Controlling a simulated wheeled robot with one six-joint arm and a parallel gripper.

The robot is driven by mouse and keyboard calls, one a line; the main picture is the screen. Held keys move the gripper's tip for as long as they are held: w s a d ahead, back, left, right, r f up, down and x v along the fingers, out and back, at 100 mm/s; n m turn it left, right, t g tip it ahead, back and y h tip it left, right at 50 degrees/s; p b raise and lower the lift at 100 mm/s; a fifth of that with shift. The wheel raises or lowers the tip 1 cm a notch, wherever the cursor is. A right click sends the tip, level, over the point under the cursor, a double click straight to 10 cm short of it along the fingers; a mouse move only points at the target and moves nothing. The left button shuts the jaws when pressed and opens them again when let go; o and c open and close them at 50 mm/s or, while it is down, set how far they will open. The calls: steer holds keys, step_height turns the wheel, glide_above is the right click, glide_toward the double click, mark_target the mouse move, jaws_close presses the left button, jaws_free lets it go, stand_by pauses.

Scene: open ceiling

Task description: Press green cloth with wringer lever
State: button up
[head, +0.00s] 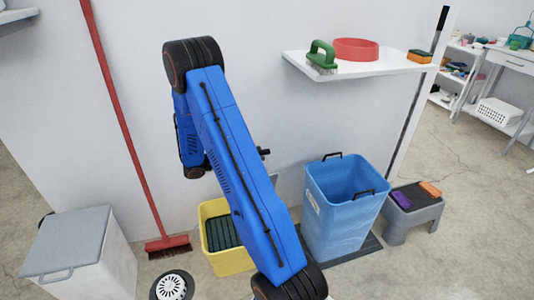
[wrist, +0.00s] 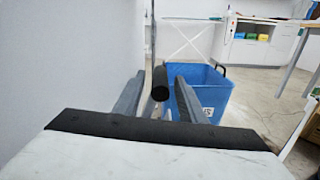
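A yellow bucket (head: 236,262) stands on the floor by the wall, partly hidden behind my arm. A dark green ribbed piece (head: 222,234) shows in its top; I cannot tell whether it is the wringer or the cloth. In the wrist view, my gripper (wrist: 160,80) has its two grey fingers apart. A black cylindrical grip (wrist: 160,84), apparently the end of the wringer lever, shows between them, with a gap on each side. In the head view my arm hides most of the gripper and lever.
A blue bin (head: 340,215) stands right of the bucket, beside a grey stool (head: 412,214) with sponges. A red broom (head: 125,130) leans on the wall. A grey-lidded box (head: 70,240) is at left. A wall shelf (head: 350,68) holds a brush and a bowl.

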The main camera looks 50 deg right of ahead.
steer(key=shift+x, duration=2.6)
jaws_close()
